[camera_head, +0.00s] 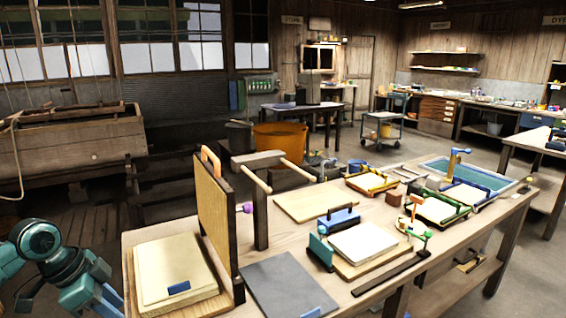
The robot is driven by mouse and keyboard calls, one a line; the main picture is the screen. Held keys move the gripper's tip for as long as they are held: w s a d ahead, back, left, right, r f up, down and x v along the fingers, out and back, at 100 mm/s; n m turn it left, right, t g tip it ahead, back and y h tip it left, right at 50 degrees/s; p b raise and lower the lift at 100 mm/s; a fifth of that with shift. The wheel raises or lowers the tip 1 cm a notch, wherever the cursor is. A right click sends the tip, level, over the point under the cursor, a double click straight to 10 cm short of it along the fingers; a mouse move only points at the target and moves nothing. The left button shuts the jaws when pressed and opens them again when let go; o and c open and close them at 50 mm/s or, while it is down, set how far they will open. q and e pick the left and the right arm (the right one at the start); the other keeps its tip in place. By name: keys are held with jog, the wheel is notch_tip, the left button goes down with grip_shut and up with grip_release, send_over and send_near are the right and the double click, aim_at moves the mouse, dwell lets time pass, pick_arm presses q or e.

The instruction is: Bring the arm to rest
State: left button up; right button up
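Part of my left arm, teal and blue, shows at the lower left, beside the table's left edge. Its links bend down out of the picture, and no fingers show. My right arm and gripper are not in the picture. A tan mould panel (214,215) with a dark frame and an orange handle at its top stands upright on the wooden table (400,270), close to a wooden post with pegs (260,205). Whether it hangs from a peg cannot be told from here. My visible arm touches neither the panel nor anything on the table.
A stack of pale sheets (172,270) lies left of the panel, a dark grey slab (288,285) right of it. White blocks, coloured clamps and a teal tray (470,175) fill the table's right. A wooden trough (75,145) stands behind my arm.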

pick_arm(q)
jog(key=s+d+f+n+t+h, duration=0.15)
jog(key=s+d+f, duration=0.25)
jog(key=d+f, duration=0.55)
jog(key=s+d+f+n+t, duration=0.3)
jog(key=s+d+f, duration=0.1)
jog(key=d+f, duration=0.55)
jog(key=s+d+n+t+y, duration=0.1)
jog(key=s+n+t+y, duration=0.1)
jog(key=s, duration=0.6)
jog(key=shift+s+f+n+t+p, duration=0.4)
jog(key=shift+n+t, duration=0.35)
jog(key=shift+n, duration=0.4)
jog(key=shift+w, duration=0.1)
